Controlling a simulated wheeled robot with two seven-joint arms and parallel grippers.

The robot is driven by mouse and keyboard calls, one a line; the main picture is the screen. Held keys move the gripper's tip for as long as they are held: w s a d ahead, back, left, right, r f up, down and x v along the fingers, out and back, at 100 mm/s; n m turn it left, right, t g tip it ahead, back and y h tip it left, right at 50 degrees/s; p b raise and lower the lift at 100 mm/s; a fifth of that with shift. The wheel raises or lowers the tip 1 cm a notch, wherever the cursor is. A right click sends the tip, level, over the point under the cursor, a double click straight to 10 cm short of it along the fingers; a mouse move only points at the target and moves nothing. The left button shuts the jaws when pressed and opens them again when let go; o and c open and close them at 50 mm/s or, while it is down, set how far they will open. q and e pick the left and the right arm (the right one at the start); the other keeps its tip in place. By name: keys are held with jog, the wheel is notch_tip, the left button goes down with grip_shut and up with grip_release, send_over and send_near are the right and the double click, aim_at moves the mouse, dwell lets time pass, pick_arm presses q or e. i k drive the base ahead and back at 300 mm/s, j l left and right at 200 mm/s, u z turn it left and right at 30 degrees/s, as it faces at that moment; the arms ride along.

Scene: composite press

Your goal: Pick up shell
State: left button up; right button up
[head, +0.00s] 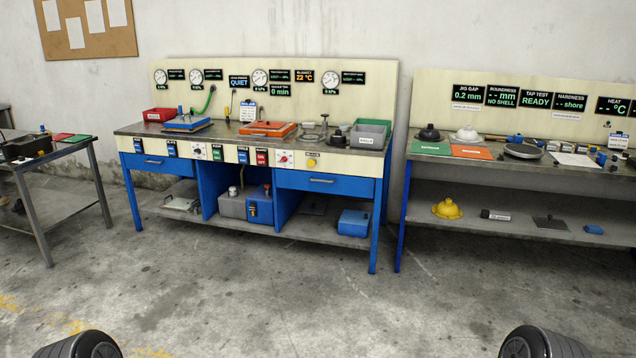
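Several dome-shaped pieces that could be the shell show in the head view. A black dome (429,133) sits on the green mat (432,149) on the right bench. A white dome (466,134) is just right of it, near the orange mat (471,153). A yellow dome (447,209) lies on that bench's lower shelf. A small black dome-like piece (337,138) is on the middle bench. I cannot tell which is the shell. Only dark rounded parts of my arms show at the bottom corners. Neither gripper is in view, and all the benches are well away from me.
The middle blue bench (225,188) holds gauges, a red bin (160,114) and a grey bin (367,135). A metal table (62,151) stands at the left. A round dark plate (522,151) is on the right bench. The concrete floor (270,310) in front is clear.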

aim_at(337, 138)
jog(key=i, duration=2.65)
jog(key=i+j+z, duration=0.15)
jog(key=i+z, duration=0.25)
jog(key=i, duration=0.25)
jog(key=i+j+z, duration=0.4)
jog(key=i, duration=0.2)
jog(key=i+j+z, duration=0.4)
jog(key=i, duration=0.15)
